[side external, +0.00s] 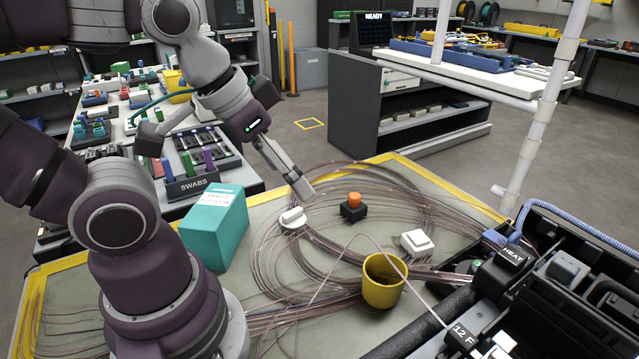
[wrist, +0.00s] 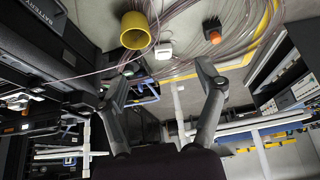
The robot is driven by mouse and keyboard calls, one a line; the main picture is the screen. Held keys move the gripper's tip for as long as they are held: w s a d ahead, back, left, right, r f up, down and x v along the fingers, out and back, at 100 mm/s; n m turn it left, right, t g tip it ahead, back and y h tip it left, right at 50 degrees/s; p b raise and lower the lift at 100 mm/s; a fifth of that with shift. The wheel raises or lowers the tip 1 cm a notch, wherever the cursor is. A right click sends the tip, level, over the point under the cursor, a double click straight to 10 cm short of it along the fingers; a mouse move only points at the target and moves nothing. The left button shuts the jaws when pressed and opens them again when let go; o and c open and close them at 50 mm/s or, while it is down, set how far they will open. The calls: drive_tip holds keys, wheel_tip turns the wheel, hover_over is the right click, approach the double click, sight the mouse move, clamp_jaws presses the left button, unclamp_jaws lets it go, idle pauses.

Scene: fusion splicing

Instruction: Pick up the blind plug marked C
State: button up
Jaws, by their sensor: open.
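No letter C is legible on any part, so I cannot tell which one is the blind plug marked C. Three small parts lie on the mat among the coiled fibres: a white round-topped part (side external: 292,217), a black block with an orange top (side external: 353,207) and a white square part (side external: 416,242). The orange-topped block (wrist: 212,33) and the white square part (wrist: 164,51) also show in the wrist view. My gripper (side external: 303,191) is above the mat, near the white round-topped part and apart from it. In the wrist view my gripper (wrist: 166,68) is open with nothing between its fingers.
A yellow cup (side external: 383,282) stands on the mat (side external: 215,290), right of centre. A teal box (side external: 213,228) stands at left. A black case (side external: 585,300) with a HEAT unit (side external: 503,268) fills the right. Clear fibre coils (side external: 275,260) cover the mat's middle.

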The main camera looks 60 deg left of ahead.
drive_tip(key=n+g, duration=0.1)
hover_over(351, 197)
drive_tip(key=s, duration=0.2)
wheel_tip(351, 197, down, 11)
drive_tip(key=x, duration=0.6)
drive_tip(key=s+x, duration=0.1)
drive_tip(key=x, duration=0.3)
drive_tip(key=shift+f, duration=0.25)
drive_tip(key=c, duration=1.3)
drive_tip(key=shift+o, duration=0.2)
